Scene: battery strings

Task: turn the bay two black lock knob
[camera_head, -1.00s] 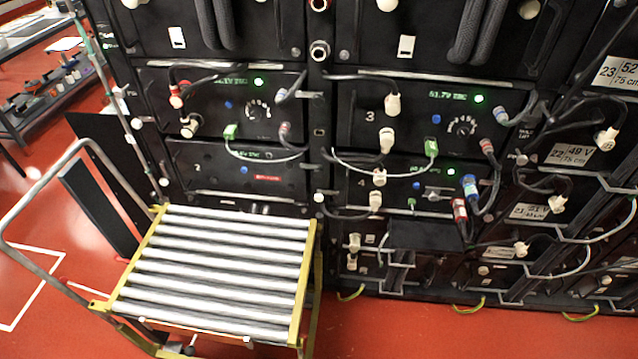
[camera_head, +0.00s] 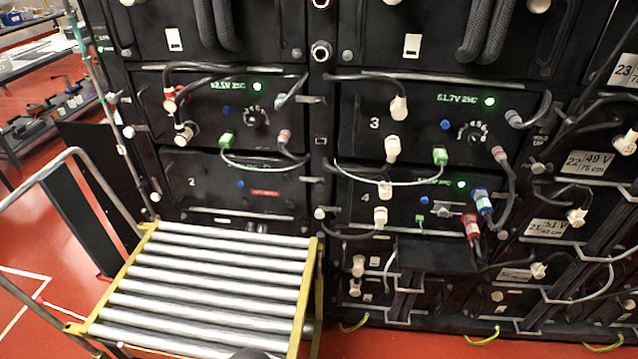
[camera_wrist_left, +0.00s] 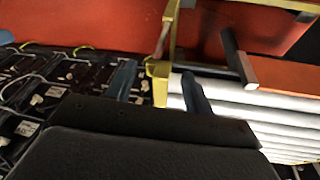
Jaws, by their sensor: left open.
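The bay two module (camera_head: 215,180) is a black front panel marked "2" at the left of the rack in the head view. My right gripper is not in view.
A yellow-framed roller cart (camera_head: 205,275) stands in front of bay two. Modules above and to the right carry cables and white, red and blue plugs. A green-plugged cable (camera_head: 227,140) hangs across bay two's top.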

